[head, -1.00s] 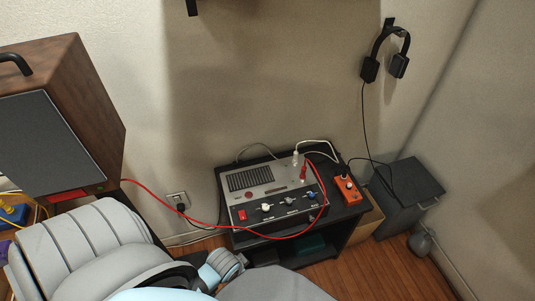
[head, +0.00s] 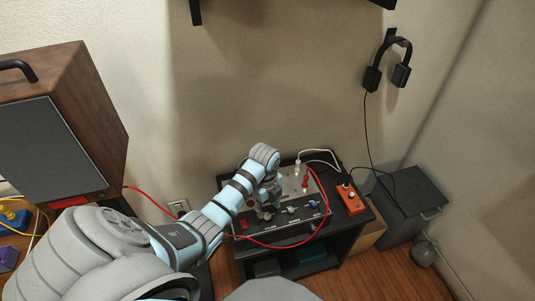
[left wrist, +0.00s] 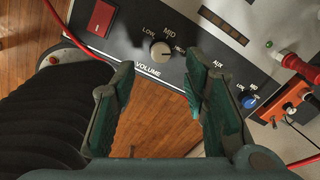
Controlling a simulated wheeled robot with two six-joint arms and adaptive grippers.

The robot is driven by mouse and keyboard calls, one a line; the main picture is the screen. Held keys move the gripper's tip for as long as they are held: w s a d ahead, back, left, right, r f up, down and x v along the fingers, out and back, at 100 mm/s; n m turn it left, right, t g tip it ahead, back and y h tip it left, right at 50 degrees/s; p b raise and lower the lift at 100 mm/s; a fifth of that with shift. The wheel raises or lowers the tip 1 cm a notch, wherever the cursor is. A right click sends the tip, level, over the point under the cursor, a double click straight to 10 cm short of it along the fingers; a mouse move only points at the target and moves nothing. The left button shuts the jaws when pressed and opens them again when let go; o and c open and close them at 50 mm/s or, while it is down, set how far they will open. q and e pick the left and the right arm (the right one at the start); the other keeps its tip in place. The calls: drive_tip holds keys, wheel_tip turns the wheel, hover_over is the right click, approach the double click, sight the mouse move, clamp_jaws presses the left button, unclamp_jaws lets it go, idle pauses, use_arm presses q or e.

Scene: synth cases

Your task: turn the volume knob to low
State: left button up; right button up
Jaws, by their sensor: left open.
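The grey and black audio box (head: 296,184) stands on a dark shelf unit. In the left wrist view its front panel (left wrist: 140,15) shows the pale volume knob (left wrist: 160,51), with LOW, MID and a partly readable HIGH label around it. I cannot clearly tell where its pointer aims. My left gripper (left wrist: 159,73) is open and empty; the knob shows in the gap just beyond its fingertips, apart from them. In the head view my left gripper (head: 266,213) is over the front panel and hides the knob. My right gripper is in neither view.
A red switch (left wrist: 101,17) and a blue AUX knob (left wrist: 250,102) flank the volume knob. A red cable (head: 325,200) loops around the box's right and front. An orange box (head: 350,198) stands to the right. A wooden cabinet (head: 95,90) stands at the left.

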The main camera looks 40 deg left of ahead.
sight(268, 216)
use_arm(q)
wheel_tip(268, 216, down, 6)
drive_tip(key=shift+w+r+b, duration=0.1)
drive_tip(key=shift+r+b, duration=0.15)
drive_tip(key=shift+b, duration=0.45)
clamp_jaws()
drive_tip(key=shift+r, duration=0.1)
